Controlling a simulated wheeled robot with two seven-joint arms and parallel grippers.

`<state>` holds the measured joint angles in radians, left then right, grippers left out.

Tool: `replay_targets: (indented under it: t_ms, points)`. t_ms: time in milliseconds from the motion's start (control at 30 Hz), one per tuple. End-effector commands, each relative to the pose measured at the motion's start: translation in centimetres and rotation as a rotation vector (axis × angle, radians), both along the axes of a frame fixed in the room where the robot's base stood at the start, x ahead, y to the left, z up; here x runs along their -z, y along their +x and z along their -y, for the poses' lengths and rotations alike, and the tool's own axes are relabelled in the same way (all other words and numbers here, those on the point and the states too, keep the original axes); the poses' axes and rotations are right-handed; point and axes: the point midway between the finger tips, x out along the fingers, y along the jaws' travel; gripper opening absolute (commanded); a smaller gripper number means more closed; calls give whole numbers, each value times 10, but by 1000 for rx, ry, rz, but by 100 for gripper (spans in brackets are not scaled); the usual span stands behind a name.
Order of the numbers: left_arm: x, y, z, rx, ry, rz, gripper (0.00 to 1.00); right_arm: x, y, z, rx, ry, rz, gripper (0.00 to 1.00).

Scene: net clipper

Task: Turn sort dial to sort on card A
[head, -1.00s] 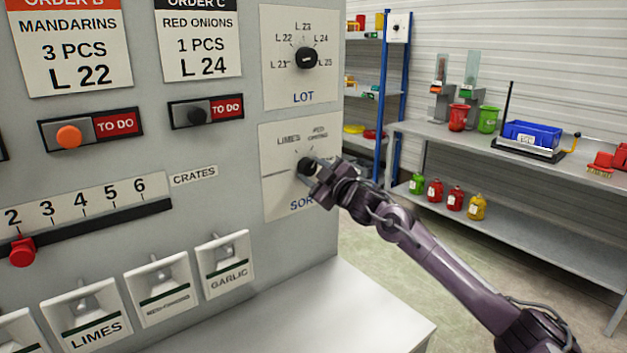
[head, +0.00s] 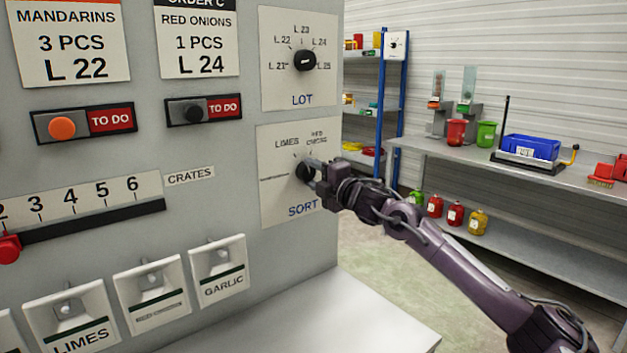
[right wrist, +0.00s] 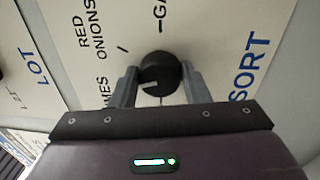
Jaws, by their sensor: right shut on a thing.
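The round black sort dial (head: 303,172) sits on a white plate marked SORT (head: 274,204), low on the right of the grey panel. Labels LIMES and RED ONIONS stand above it. My right gripper (head: 311,175) reaches it from the right and is shut on it. In the right wrist view the dial (right wrist: 158,70) sits between the two grey fingers, and its white mark points left and slightly down, roughly toward the partly hidden LIMES label. The GARLIC label is partly cut off there. Card A is not in view. My left gripper is not in view.
The LOT dial (head: 304,61) is just above. Order cards for mandarins (head: 70,42) and red onions (head: 197,38) hang at left, above TO DO buttons. A crate slider (head: 8,248) and produce switches are below. A white ledge (head: 370,318) juts out under the panel.

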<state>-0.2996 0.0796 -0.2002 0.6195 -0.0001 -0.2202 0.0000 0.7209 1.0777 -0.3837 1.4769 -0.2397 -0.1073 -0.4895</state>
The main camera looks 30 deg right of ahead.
Motion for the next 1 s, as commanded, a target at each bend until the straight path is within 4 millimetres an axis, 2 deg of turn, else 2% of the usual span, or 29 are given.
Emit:
replay_targets:
  t_ms: [400, 1000]
  points:
    - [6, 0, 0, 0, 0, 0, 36, -2, 0, 1, 1, -214, 18, 19]
    - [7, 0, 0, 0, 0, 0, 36, -2, 0, 0, 0, -250, 20, 19]
